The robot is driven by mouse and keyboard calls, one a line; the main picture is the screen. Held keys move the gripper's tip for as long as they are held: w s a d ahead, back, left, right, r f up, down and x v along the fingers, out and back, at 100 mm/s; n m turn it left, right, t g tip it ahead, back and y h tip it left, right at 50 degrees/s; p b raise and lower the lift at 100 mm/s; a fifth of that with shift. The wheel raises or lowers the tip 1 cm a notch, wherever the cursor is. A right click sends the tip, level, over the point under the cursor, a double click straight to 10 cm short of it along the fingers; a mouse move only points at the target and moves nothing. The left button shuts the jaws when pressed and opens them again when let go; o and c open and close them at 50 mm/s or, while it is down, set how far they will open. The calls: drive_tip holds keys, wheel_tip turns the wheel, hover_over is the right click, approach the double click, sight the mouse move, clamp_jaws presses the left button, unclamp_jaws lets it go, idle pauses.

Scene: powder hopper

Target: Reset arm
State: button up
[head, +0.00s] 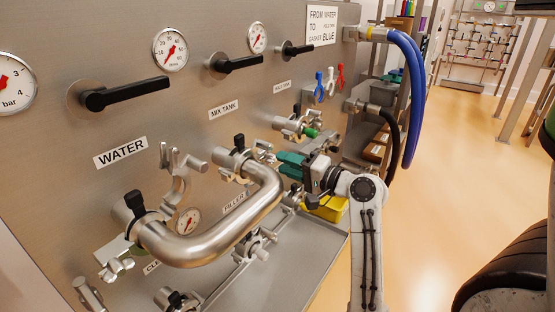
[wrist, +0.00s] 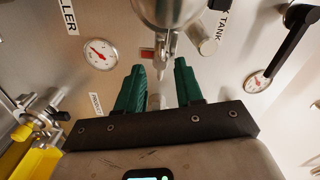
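My gripper (head: 290,164) has green fingers and reaches in from the right in front of the steel panel, close to the right end of a bent steel pipe (head: 232,225). In the wrist view my gripper (wrist: 159,88) is open, its two green fingers apart with a visible gap. A steel clamp part (wrist: 161,68) stands beyond the fingertips, in line with the gap. I see no grip on it, but the exact distance is hard to tell. My arm (head: 365,200) rises from the bottom right of the head view.
The panel (head: 200,85) carries black valve handles (head: 125,93), gauges (head: 171,49) and several clamped ports. Blue hose (head: 415,100) and black hose (head: 393,135) hang to the right. The floor (head: 440,150) beyond is open.

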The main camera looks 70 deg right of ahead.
drive_tip(key=v, duration=0.5)
drive_tip(key=shift+s, duration=0.1)
drive_tip(key=w+a+f+n+g+y, duration=0.3)
drive_tip(key=a+f+n+g, duration=0.1)
drive_tip(key=a+f, duration=0.55)
drive_tip(key=w+a+f+n+g+y, duration=0.2)
drive_tip(key=a+f+n+g, duration=0.3)
drive_tip(key=a+f, duration=0.45)
drive_tip(key=s+a+f+n+g+h+p, duration=0.1)
drive_tip(key=s+a+f+n+g, duration=0.6)
drive_tip(key=s+a, duration=0.4)
wheel_tip(320, 180, down, 2)
drive_tip(key=shift+s+a+f+n+g, duration=0.25)
drive_tip(key=shift+a+n+g, duration=0.1)
drive_tip(key=shift+n, duration=0.35)
